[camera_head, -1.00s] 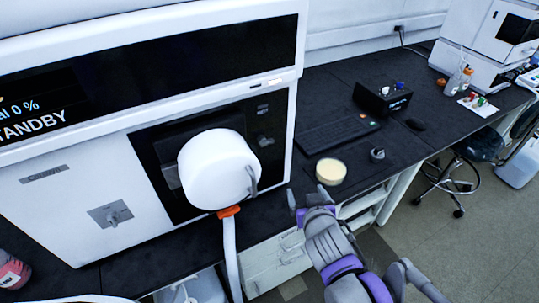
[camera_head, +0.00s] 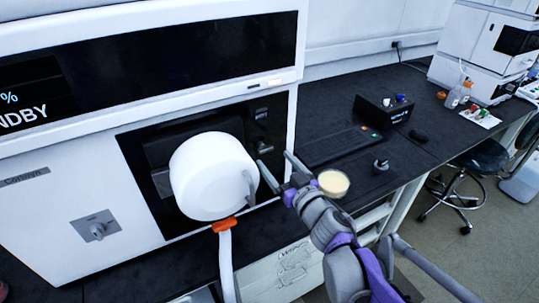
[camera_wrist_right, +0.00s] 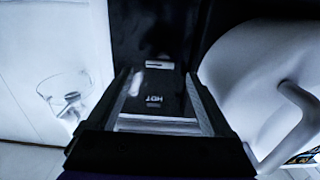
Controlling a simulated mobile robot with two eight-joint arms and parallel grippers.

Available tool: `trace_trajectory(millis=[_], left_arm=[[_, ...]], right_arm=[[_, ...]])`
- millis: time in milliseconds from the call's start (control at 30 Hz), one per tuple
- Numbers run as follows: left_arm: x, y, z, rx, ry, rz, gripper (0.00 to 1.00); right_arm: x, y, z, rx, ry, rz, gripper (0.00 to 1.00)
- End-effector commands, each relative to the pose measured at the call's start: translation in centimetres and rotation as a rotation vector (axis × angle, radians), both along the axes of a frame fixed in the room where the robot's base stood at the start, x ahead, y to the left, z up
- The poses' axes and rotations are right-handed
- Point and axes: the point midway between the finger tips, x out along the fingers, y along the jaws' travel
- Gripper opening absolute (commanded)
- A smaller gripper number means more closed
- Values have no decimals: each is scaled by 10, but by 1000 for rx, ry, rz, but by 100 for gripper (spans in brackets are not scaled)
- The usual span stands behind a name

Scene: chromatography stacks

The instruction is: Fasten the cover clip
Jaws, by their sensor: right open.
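A white round cover (camera_head: 210,175) sits on the dark front panel of the white instrument. A bent grey lever (camera_head: 250,188) stands at its right side; I cannot tell whether it is the clip. The cover (camera_wrist_right: 250,70) and lever (camera_wrist_right: 300,108) also show at the right of the right wrist view. Small fittings (camera_head: 262,143) sit on the dark panel right of the cover. My right gripper (camera_head: 275,160) is open just right of the cover, near these fittings. In the right wrist view, a dark piece marked HOT (camera_wrist_right: 155,98) shows between its fingers. My left gripper is out of view.
An orange clamp (camera_head: 224,225) and white tube hang below the cover. On the black bench are a round cream-topped dish (camera_head: 333,183) beside my right wrist, a keyboard (camera_head: 340,148) and a black box (camera_head: 383,108). A stool (camera_head: 475,175) stands at the right.

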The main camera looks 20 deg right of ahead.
Motion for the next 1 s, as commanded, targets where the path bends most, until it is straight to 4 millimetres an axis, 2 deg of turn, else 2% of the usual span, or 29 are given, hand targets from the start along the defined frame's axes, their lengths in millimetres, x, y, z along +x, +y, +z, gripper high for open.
trace_trajectory(millis=[100, 267, 633, 1000], left_arm=[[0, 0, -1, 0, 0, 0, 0], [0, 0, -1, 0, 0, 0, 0], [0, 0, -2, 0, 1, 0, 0], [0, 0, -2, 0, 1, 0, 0]], right_arm=[[20, 2, 0, 1, 0, 2, 85], [36, 2, 0, -1, 1, 0, 85], [41, 2, 0, -1, 1, -1, 85], [41, 2, 0, -1, 1, -1, 18]])
